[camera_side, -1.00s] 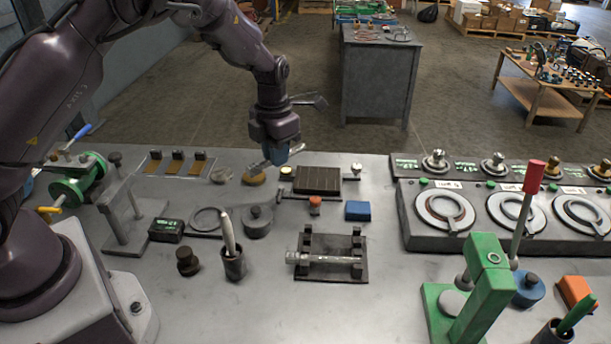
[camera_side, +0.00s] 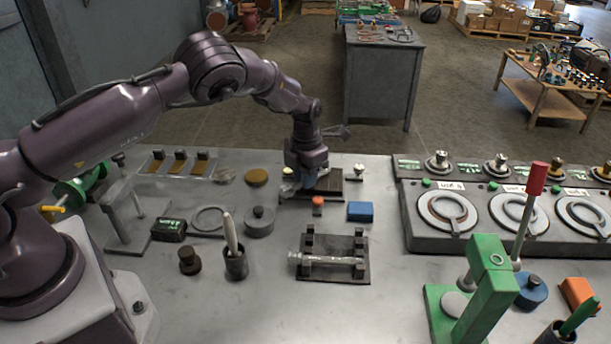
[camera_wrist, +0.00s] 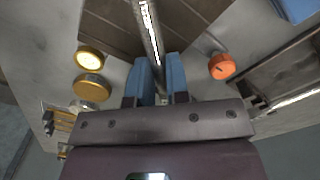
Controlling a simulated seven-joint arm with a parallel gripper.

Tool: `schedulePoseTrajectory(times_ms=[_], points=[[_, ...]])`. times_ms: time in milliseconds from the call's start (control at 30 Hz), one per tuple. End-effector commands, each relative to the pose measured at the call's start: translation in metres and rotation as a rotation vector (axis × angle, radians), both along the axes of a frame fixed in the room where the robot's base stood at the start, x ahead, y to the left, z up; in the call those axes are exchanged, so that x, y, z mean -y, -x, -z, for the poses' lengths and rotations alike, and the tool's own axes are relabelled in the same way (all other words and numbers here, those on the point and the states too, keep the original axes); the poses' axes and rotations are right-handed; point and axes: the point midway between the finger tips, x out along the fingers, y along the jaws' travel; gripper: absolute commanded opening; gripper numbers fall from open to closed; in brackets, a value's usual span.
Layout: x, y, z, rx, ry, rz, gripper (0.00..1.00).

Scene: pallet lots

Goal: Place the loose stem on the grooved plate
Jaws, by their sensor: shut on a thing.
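My gripper (camera_wrist: 160,85) has blue fingers, shut on a thin metallic stem (camera_wrist: 150,30) that runs away between them in the wrist view. In the side view my gripper (camera_side: 292,187) is low over the left part of the dark brown grooved plate (camera_side: 326,184), hiding some of it and most of the stem. In the wrist view the plate (camera_wrist: 108,28) shows on both sides of the stem, so the stem lies across it in the picture. I cannot tell whether the stem touches the plate.
A dark cradle (camera_side: 305,273) with another metal rod (camera_side: 335,260) lies in front. An orange knob (camera_side: 318,200) and a blue block (camera_side: 360,209) are close to the plate. A grey round weight (camera_side: 259,222) and a cup (camera_side: 236,266) stand to the left front.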

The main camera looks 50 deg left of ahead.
Motion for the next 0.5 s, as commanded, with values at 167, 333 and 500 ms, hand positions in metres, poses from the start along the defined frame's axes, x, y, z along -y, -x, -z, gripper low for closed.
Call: schedulePoseTrajectory(times_ms=[167,333,500], points=[[-0.0001,-0.0002,0.0002,0.001,0.0,0.0,0.0],[0.0,0.0002,0.0027,-0.001,0.0,0.0,0.37],[0.0,0.0002,0.0025,0.0,0.0,0.0,0.41]])
